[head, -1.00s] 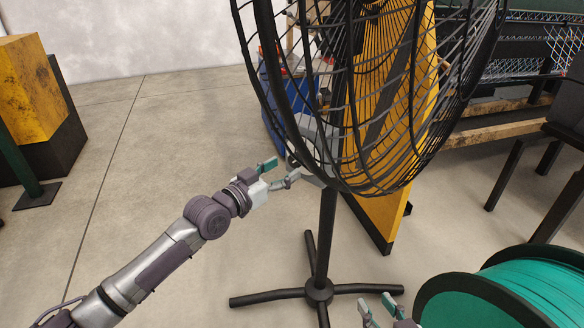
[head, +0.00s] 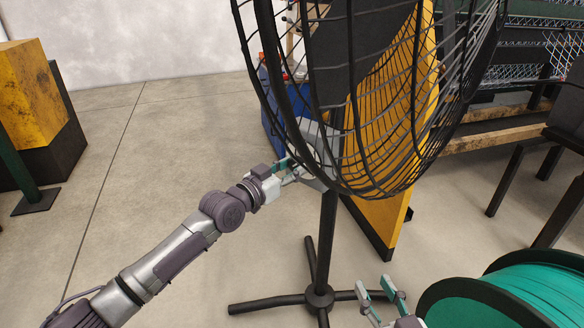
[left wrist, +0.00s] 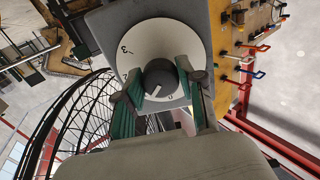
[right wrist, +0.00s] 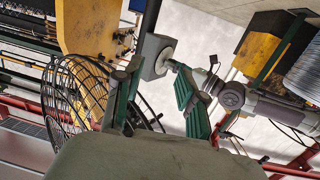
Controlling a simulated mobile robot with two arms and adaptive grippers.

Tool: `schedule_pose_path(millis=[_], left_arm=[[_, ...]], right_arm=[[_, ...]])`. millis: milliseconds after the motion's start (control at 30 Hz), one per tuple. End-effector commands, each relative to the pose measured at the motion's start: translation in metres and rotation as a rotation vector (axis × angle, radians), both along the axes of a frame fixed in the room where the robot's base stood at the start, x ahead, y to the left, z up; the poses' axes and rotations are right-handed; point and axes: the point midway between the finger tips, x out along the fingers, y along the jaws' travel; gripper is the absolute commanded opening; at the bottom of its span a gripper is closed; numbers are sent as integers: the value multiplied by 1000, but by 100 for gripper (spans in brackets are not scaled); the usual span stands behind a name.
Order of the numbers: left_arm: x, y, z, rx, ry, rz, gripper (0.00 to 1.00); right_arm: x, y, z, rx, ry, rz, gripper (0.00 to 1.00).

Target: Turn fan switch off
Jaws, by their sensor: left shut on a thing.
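The fan (head: 345,95) is a large black wire cage on a black stand. Its grey housing (head: 318,140) sits behind the cage. In the left wrist view, a dark round switch knob (left wrist: 160,77) sits on a white dial (left wrist: 140,42) marked with a 3 and what looks like a 0. A pale mark on the knob points toward the lower left. My left gripper (head: 290,168) is shut on the knob, with a green-padded finger on either side. My right gripper (head: 377,291) is open and empty, low in front of the stand and left of the green spool.
A green spool with black flanges (head: 535,290) stands at the lower right. A yellow panel (head: 385,215) and a blue cart (head: 272,120) are behind the fan. The fan's black base (head: 265,304) spreads across the floor. The floor at left is mostly clear.

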Motion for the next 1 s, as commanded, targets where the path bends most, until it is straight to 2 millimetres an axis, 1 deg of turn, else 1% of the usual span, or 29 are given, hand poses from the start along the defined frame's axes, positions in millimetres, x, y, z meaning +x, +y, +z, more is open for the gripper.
schedule_pose_path(millis=[267,433,667,1000], left_arm=[[0,0,0,-14,12,0,4],[0,0,0,-63,53,0,4],[-1,0,-1,-192,162,0,4],[-1,-1,0,-413,348,0,4]], right_arm=[[0,0,0,-1,3,0,40],[0,0,-1,-3,12,-1,40],[-2,-2,-8,-12,49,-3,40],[-7,-5,-23,-34,139,-10,40]])
